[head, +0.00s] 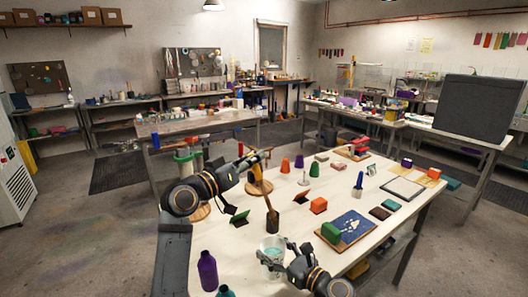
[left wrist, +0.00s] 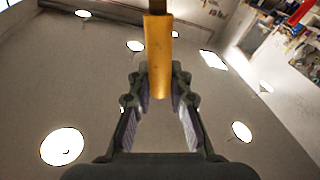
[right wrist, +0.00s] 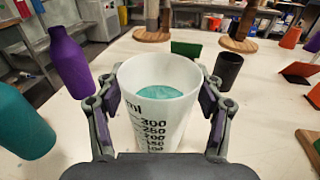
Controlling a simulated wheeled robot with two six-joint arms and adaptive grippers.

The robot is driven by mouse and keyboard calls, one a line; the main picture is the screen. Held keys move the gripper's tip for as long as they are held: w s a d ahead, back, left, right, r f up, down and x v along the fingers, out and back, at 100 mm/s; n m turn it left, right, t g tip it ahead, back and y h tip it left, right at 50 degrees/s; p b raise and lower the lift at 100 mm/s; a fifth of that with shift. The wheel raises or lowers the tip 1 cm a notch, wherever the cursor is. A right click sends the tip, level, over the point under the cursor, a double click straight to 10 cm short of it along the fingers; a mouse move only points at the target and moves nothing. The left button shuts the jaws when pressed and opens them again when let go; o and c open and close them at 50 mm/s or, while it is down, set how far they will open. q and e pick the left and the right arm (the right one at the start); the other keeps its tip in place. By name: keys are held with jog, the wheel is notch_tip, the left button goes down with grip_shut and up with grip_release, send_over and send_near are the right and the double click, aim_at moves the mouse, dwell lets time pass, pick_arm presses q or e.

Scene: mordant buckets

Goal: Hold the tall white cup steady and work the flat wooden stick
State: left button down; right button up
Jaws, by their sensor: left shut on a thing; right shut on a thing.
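The tall white cup (head: 272,248) stands upright near the front edge of the table. In the right wrist view the cup (right wrist: 165,132) shows a dark measuring scale and teal liquid inside. My right gripper (head: 274,262) is shut around its sides, one finger on each side. My left gripper (head: 246,160) is raised above the table, behind and left of the cup, and apart from it. It is shut on the flat wooden stick (left wrist: 158,55), which is orange-tan with a darker brown part. The left wrist view looks up at the ceiling, and the stick is clear of the cup.
A purple bottle (head: 207,270) and a teal bottle (right wrist: 22,125) stand left of the cup. A small dark cup (right wrist: 229,72) and a green card stand (head: 239,218) are behind it.

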aim_at(264, 191)
pick_arm(q)
jog(key=shift+a+f, duration=2.15)
jog(key=shift+f, duration=0.35)
jog(key=s+d+f, duration=0.2)
jog(key=d+f, duration=0.1)
jog(key=f, duration=0.6)
jog(key=shift+s+d+f, duration=0.25)
jog(key=shift+d, duration=0.15)
